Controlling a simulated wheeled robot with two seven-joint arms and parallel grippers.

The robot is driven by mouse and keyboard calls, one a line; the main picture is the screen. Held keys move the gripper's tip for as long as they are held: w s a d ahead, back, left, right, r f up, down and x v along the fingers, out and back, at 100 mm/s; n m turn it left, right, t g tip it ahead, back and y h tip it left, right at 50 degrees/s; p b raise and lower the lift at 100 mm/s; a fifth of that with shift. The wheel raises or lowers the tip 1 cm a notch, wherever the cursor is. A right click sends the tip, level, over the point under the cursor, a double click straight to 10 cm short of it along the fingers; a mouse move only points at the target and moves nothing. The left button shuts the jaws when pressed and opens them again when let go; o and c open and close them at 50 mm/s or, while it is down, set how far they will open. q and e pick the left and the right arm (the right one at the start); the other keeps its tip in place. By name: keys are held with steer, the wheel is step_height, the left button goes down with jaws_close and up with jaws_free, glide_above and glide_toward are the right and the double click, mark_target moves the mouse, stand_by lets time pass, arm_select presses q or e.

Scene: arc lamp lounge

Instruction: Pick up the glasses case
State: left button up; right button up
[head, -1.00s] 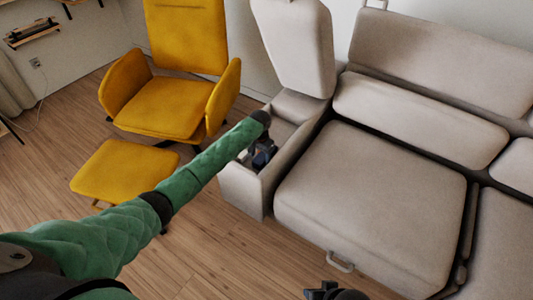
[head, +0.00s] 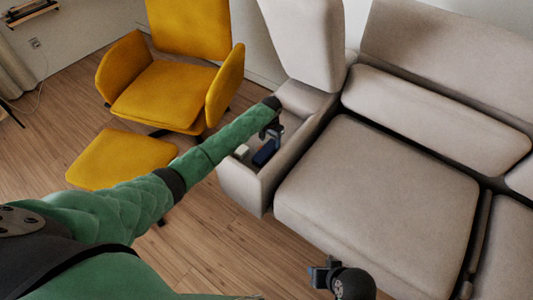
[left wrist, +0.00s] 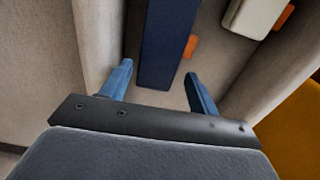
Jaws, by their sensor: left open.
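A long dark blue case (head: 266,152), which looks like the glasses case, lies in the open compartment of the sofa's arm. It also shows in the left wrist view (left wrist: 167,42), running up from between my fingers, with an orange piece beside it. My left gripper (head: 271,131) is just above the compartment, pointing down. In the left wrist view my left gripper (left wrist: 158,72) is open, one blue finger on each side of the case's near end, with gaps and nothing held. My right gripper (head: 322,276) is low in the head view, away from the case; its jaws are unclear.
A cream box (head: 241,152) lies left of the case in the same compartment, also in the left wrist view (left wrist: 256,14). The compartment walls (left wrist: 98,40) stand close on both sides. The grey sofa (head: 380,190), yellow armchair (head: 165,95) and yellow footstool (head: 122,158) surround it.

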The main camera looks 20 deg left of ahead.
mark_target(270, 146)
arm_select(q)
steer(key=shift+s+d+f, duration=0.1)
steer(key=shift+f, duration=2)
steer(key=c, duration=0.8)
steer(key=shift+r, duration=0.15)
